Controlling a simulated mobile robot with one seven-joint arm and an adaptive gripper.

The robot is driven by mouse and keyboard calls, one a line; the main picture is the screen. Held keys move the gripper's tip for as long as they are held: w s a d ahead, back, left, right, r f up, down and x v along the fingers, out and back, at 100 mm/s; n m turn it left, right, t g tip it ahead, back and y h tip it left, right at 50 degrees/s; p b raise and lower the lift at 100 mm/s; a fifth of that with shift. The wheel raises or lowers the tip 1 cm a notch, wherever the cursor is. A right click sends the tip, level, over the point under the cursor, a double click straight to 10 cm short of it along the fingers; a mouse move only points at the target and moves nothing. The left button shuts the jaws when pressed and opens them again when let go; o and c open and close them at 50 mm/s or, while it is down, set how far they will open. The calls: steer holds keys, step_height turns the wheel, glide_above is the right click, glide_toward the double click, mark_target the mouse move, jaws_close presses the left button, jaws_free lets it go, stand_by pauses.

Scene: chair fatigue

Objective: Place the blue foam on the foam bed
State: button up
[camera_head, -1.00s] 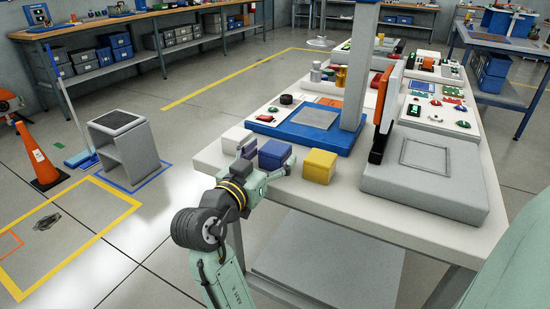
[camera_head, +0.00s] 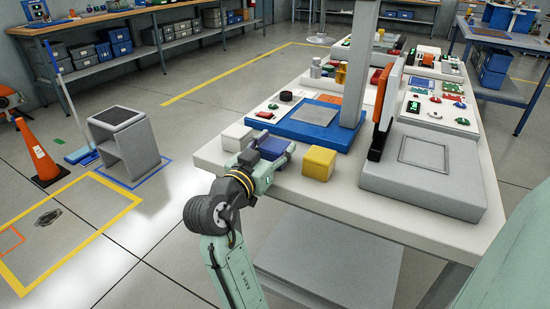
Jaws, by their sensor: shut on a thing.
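The blue foam (camera_head: 276,146) is a small block near the front left edge of the white table. My gripper (camera_head: 272,158) is shut on it, with the fingers around its sides. The gripper and wrist hide part of the foam, and I cannot tell whether it still touches the table. No foam bed is plainly marked. A blue base with a grey square plate (camera_head: 316,112) stands behind the foam, under an upright column. A grey slab with a square outline (camera_head: 425,152) lies to the right.
A white block (camera_head: 236,137) is left of the gripper and a yellow block (camera_head: 319,163) is close on its right. The grey column (camera_head: 357,65) and an upright orange panel (camera_head: 389,97) rise behind. Small parts crowd the far table.

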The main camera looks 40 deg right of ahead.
mark_target(274, 147)
steer(key=c, duration=0.4)
steer(key=shift+r, duration=0.55)
steer(key=shift+s+a+r+b, duration=0.1)
steer(key=shift+a+r+b, duration=0.1)
steer(key=shift+r, duration=0.4)
steer(key=shift+s+a+r+b, duration=0.1)
steer(key=shift+a+r, duration=0.1)
steer(key=shift+r, duration=0.4)
steer(key=shift+s+a+r+b, duration=0.25)
steer(key=shift+s+a+b, duration=1.4)
steer(key=shift+a+b, duration=0.5)
steer(key=shift+s+a+r+b, duration=0.25)
steer(key=shift+s+a+b, duration=1.4)
steer(key=shift+b, duration=0.85)
steer(key=shift+s+a+r+b, duration=0.25)
steer(key=shift+s+a+b, duration=1.35)
steer(key=shift+a+b, duration=0.55)
